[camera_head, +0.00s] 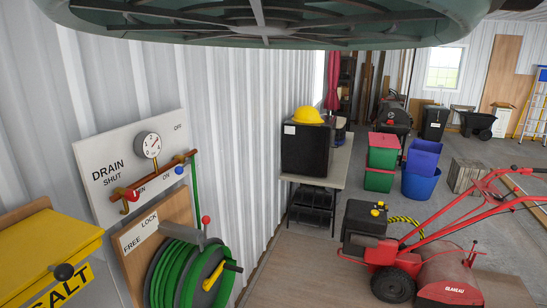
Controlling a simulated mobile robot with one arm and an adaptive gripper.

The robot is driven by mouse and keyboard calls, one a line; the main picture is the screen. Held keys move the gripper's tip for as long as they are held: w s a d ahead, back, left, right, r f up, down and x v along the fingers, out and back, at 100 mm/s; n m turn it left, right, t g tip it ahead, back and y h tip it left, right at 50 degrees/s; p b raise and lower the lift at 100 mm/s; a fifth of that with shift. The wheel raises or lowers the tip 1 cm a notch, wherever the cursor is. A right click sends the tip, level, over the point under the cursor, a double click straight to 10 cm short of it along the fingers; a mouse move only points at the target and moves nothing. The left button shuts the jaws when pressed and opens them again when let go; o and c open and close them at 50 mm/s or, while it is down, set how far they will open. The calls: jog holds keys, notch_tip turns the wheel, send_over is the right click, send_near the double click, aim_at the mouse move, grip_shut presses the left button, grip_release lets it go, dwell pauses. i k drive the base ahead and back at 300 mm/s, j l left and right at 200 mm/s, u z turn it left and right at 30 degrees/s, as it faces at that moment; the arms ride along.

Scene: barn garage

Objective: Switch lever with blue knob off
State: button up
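A pale panel (117,150) is mounted on the corrugated wall at the left. A round gauge (148,144) and a slanted copper-coloured pipe (155,178) are on it. The knob's lever is too small to make out clearly. A red and yellow handle (129,196) sits at the pipe's lower left end, near "DRAIN" and "SHUT". My gripper is not in view.
Below the panel is a green hose reel (188,275) with a red-knobbed lever (206,220) and a "FREE LOCK" label. A yellow salt bin (45,247) stands at lower left. A red tiller (395,262) stands at right. A large round spoked object (270,38) crosses the top.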

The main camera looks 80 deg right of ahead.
aim_at(179, 170)
jog(key=l+z, duration=0.4)
jog(key=i+l+z, duration=0.1)
jog(key=l+z, duration=0.3)
jog(key=i+l+z, duration=0.1)
jog(key=l+z, duration=0.3)
jog(key=i+l+z, duration=0.15)
jog(key=l+z, duration=0.2)
jog(key=i+l+z, duration=0.3)
jog(key=z, duration=0.15)
